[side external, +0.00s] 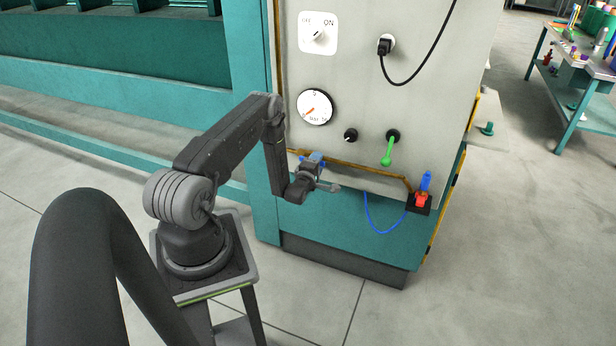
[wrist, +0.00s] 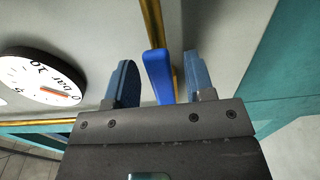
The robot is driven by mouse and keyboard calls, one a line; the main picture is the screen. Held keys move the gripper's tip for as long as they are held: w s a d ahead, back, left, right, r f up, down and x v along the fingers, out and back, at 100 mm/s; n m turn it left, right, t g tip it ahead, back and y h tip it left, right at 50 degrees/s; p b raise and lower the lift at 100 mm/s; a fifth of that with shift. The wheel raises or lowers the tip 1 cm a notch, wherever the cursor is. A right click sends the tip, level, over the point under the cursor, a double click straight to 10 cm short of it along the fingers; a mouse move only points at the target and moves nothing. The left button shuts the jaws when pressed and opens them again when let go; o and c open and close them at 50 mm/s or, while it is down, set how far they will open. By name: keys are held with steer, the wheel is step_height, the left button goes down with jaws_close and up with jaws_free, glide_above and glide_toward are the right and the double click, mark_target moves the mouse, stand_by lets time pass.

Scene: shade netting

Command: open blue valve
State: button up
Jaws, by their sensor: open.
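The blue valve's handle (wrist: 158,76) stands between the two blue-grey fingers of my gripper (wrist: 162,84) in the wrist view. My gripper is open, with a gap to the handle on the left; the right finger is closer to it. Beside the handle runs a yellow pipe (wrist: 152,25). In the side view my gripper (side external: 318,172) is at the lower left of the panel, by the pipe (side external: 365,168). Blue shows there at the valve and gripper, but they overlap and I cannot separate them clearly.
The grey panel (side external: 430,110) carries a round gauge (side external: 314,107), a black knob (side external: 351,135), a green lever (side external: 388,150), an ON switch (side external: 318,34) and a plugged black cable (side external: 420,68).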

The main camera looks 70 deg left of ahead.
steer(key=v, duration=1.1)
steer(key=shift+r, duration=0.1)
steer(key=w+d+r+m+h, duration=0.2)
steer(key=w+r+m, duration=0.2)
steer(key=w+r, duration=0.25)
steer(key=w+d+r+m+h, duration=0.2)
steer(key=w+r+m+h, duration=0.1)
steer(key=w+r, duration=0.3)
steer(key=d+r+m+g+h, duration=0.25)
steer(key=d+r+m, duration=0.35)
steer(key=d+r, duration=0.55)
steer(key=s+d+r+m+g+h, duration=0.2)
steer(key=s+d+r+m+h, duration=0.2)
steer(key=s+d+r+m, duration=0.6)
steer(key=s+d+r+m+g, duration=0.1)
steer(key=s+d, duration=0.3)
steer(key=s, duration=0.4)
steer(key=s+d+r+m+g+h, duration=0.1)
steer(key=s+d+r+m, duration=0.2)
steer(key=s+d, duration=0.2)
steer(key=s, duration=0.2)
steer(key=shift+s+d+g, duration=0.15)
steer(key=shift+s+g, duration=0.2)
steer(key=shift+s, duration=0.05)
